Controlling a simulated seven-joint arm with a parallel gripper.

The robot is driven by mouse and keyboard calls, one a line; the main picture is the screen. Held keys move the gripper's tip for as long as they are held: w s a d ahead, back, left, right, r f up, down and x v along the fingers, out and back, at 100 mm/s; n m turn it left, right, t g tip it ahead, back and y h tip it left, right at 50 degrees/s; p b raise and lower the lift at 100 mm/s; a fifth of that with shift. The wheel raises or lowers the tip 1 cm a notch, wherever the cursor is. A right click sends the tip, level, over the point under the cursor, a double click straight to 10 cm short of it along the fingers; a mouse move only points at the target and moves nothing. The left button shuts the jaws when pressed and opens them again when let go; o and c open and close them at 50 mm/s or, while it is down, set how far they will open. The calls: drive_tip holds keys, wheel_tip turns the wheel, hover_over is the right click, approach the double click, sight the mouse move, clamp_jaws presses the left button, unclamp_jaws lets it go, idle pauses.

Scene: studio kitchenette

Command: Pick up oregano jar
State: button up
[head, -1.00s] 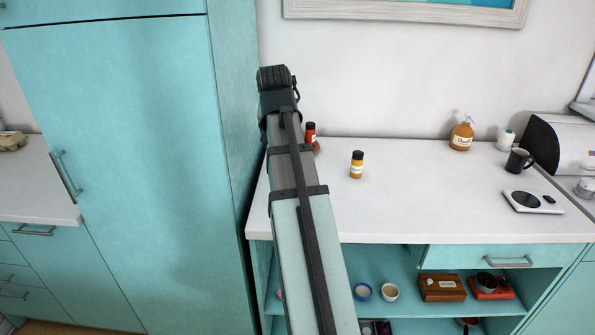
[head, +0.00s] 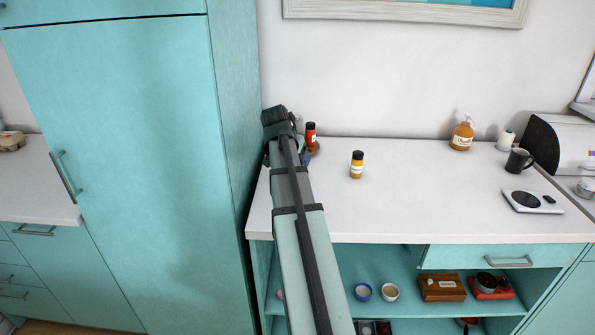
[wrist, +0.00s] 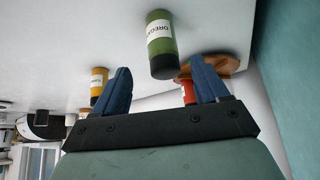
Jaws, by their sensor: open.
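The oregano jar (wrist: 161,38) is green with a white label and a dark cap. In the wrist view it appears upside down, its cap end in the gap between my fingertips. My gripper (wrist: 160,66) is open, with one blue finger on each side of the jar and nothing visibly clamped. I cannot tell whether a finger touches it. In the head view my arm hides the jar, and only a bit of a blue finger (head: 306,160) shows beside the arm, low near the counter.
A red jar (head: 311,131) stands close by at the back, beside a brown wooden item (head: 315,147). A yellow jar (head: 357,166) stands to the right on the counter (head: 430,205). A tall teal cabinet (head: 130,150) borders the left. The counter's middle is clear.

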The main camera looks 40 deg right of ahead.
drive_tip(key=shift+a+x, duration=0.2)
drive_tip(key=shift+x, duration=3.35)
drive_tip(key=shift+w+f, duration=0.1)
drive_tip(key=shift+w, duration=0.05)
drive_tip(key=shift+c, duration=0.4)
drive_tip(key=c, duration=1.1)
